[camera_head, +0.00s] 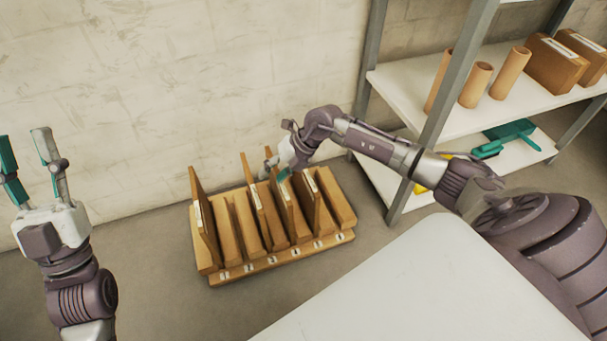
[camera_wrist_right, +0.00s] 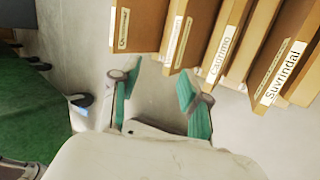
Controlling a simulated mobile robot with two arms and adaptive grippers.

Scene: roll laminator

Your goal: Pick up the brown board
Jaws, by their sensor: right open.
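Several brown boards stand on edge, some tilted, in a wooden rack (camera_head: 285,257) with numbered slots on the floor by the wall. I cannot tell which is the task's brown board; one tall brown board (camera_head: 204,222) stands at the left end. My right gripper (camera_head: 277,167) is over the back of the rack's middle. In the wrist view, my right gripper (camera_wrist_right: 155,78) is open and empty, its teal fingertips close to the labelled edges; contact is unclear. My left gripper (camera_head: 22,142) is open and empty at the far left, away from the rack.
A metal shelf (camera_head: 395,88) stands right of the rack, with cardboard tubes (camera_head: 476,85), brown boxes (camera_head: 556,65) and a teal item (camera_head: 512,135). A white tabletop (camera_head: 430,285) fills the front right. Floor left of the rack is clear.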

